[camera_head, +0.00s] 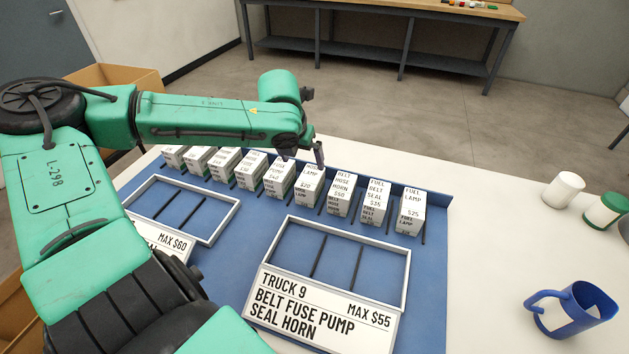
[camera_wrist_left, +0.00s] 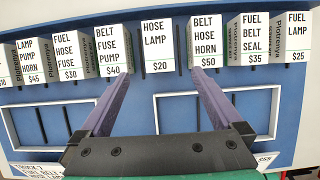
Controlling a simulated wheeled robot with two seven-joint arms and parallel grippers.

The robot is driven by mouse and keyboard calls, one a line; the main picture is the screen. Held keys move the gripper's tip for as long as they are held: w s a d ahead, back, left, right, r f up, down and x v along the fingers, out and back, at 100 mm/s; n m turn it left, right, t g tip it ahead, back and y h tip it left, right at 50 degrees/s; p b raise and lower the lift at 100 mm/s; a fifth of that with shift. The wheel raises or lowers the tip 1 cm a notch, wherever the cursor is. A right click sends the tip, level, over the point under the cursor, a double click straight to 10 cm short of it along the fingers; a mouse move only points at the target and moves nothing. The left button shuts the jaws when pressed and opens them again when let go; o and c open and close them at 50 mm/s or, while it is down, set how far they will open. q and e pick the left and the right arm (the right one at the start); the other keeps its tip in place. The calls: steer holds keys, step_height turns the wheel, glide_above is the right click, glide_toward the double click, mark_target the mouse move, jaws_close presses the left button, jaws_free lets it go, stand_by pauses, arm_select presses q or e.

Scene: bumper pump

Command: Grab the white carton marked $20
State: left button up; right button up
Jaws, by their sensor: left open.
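The white carton marked $20 (camera_head: 306,186), labelled HOSE LAMP, stands in the row on the blue board, between the $40 and $50 cartons. In the left wrist view the same carton (camera_wrist_left: 157,40) is in the upper middle. My left gripper (camera_head: 303,155) is open and empty, over the row by the carton's top, hiding part of it. In the left wrist view the two purple fingers (camera_wrist_left: 160,78) point toward the carton, one on each side, near the $40 and $50 cartons. I cannot tell whether they touch anything.
The $40 carton (camera_head: 278,178) and $50 carton (camera_head: 342,194) are close neighbours. Two framed trays, marked MAX $60 (camera_head: 146,182) and MAX $55 (camera_head: 408,270), are empty.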

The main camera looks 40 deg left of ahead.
mark_target(309, 178)
arm_select(q)
steer(key=b+x, duration=0.3)
steer(key=x, duration=1.1)
steer(key=shift+w+a+f, duration=0.1)
steer(key=shift+a, duration=0.1)
steer(key=shift+w+f, duration=0.15)
steer(key=c, duration=0.5)
jaws_close()
